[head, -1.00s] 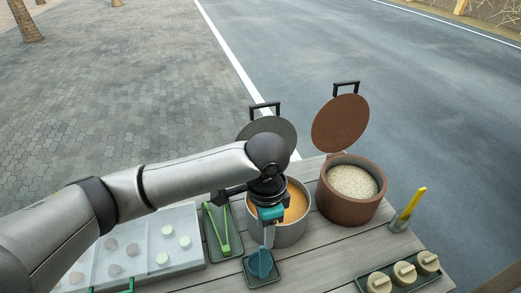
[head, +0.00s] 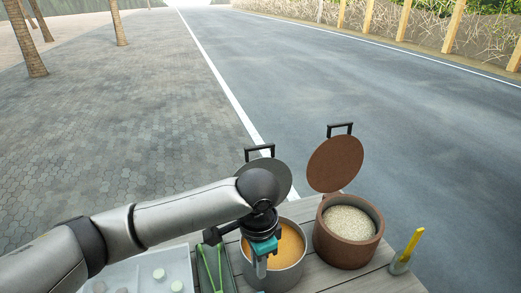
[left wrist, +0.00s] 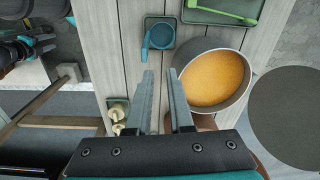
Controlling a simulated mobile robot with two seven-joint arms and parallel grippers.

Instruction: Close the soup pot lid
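The soup pot (head: 286,276) is a grey metal pot with orange soup in it; it also shows in the left wrist view (left wrist: 243,98). Its round grey lid (head: 277,172) stands open, tilted up at the far side, with a black handle (head: 259,150) on top. My left arm covers part of the lid in the head view. The lid also shows in the left wrist view (left wrist: 288,115), at the right edge. My left gripper (head: 260,270) points down at the pot's near left side. Its fingers (left wrist: 162,74) are apart and empty.
A brown pot (head: 347,248) of pale grain, with its brown lid (head: 335,164) open, stands right of the soup pot. A yellow-handled tool (head: 409,248) stands farther right. Green tongs (left wrist: 222,14) and a blue ladle (left wrist: 157,40) lie on trays beside the soup pot.

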